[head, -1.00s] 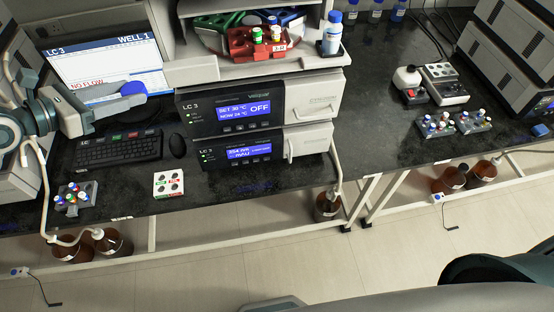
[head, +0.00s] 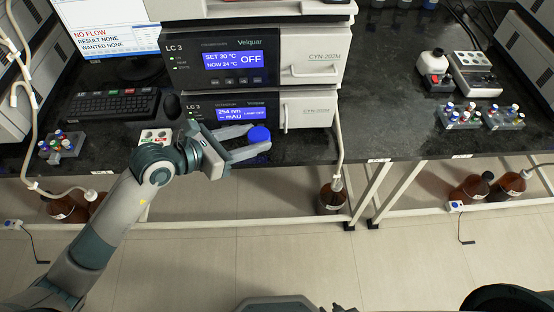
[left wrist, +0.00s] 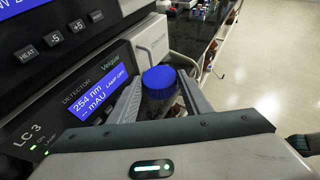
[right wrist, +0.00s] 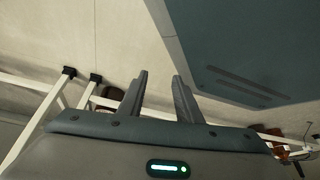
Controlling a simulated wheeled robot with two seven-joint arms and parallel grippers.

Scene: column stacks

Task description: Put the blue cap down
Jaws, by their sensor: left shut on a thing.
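The blue cap (head: 259,133) is held at the fingertips of my left gripper (head: 248,141), in front of the lower LC 3 detector unit (head: 232,113) and near the bench's front edge. In the left wrist view the blue cap (left wrist: 160,77) sits between the two fingers, its round top showing. Below its blue top the view is dark and partly see-through, so I cannot tell what is there. The cap appears to be above the bench, but its height is unclear. My right gripper (right wrist: 160,76) is open and empty in the right wrist view, over the floor.
A small white tray (head: 155,136) is partly behind my left arm. Racks of capped vials stand at the left (head: 62,146) and right (head: 460,117). A keyboard (head: 113,104) and mouse (head: 171,106) lie left of the detector. The dark bench (head: 380,120) is clear right of the detector.

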